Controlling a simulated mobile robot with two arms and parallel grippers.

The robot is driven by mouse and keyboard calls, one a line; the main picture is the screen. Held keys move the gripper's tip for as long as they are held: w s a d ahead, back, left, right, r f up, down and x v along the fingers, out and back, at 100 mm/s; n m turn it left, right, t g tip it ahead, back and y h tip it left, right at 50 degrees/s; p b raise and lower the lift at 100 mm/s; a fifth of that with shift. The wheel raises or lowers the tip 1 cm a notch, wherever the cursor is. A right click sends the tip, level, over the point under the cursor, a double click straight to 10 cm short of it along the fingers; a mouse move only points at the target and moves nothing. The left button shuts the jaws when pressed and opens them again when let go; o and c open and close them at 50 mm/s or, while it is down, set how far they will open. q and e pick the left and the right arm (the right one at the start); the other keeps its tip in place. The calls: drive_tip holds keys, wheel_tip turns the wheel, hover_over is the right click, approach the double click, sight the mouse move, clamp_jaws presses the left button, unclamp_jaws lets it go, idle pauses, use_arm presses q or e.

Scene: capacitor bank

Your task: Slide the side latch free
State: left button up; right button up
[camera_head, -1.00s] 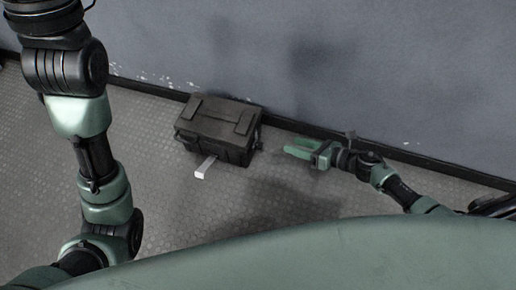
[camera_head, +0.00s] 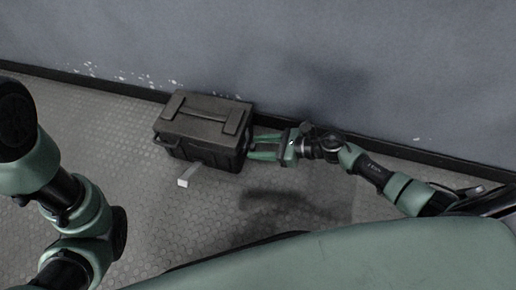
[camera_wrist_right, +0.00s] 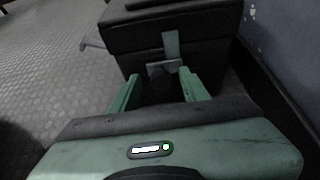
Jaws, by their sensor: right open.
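A dark box (camera_head: 200,128) with a lid and a raised top handle stands on the floor against the wall. In the right wrist view its near side (camera_wrist_right: 205,55) carries a grey upright strip (camera_wrist_right: 171,44) and a small grey latch-like piece (camera_wrist_right: 163,68) below it. My right gripper (camera_head: 253,150) is at the box's right side with its green fingers pointing at it. In the wrist view the open fingers (camera_wrist_right: 160,88) stand on either side of a dark knob below the latch piece; I cannot tell whether they touch. My left gripper is out of view.
A pale bar (camera_head: 186,180) sticks out from the box's front, low down, and also shows in the wrist view (camera_wrist_right: 92,43). The wall (camera_head: 330,70) runs close behind the box and right arm. The floor in front is clear.

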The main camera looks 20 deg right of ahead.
drive_tip(key=shift+w+a, duration=0.15)
clamp_jaws()
drive_tip(key=shift+f, duration=0.1)
idle(1.3)
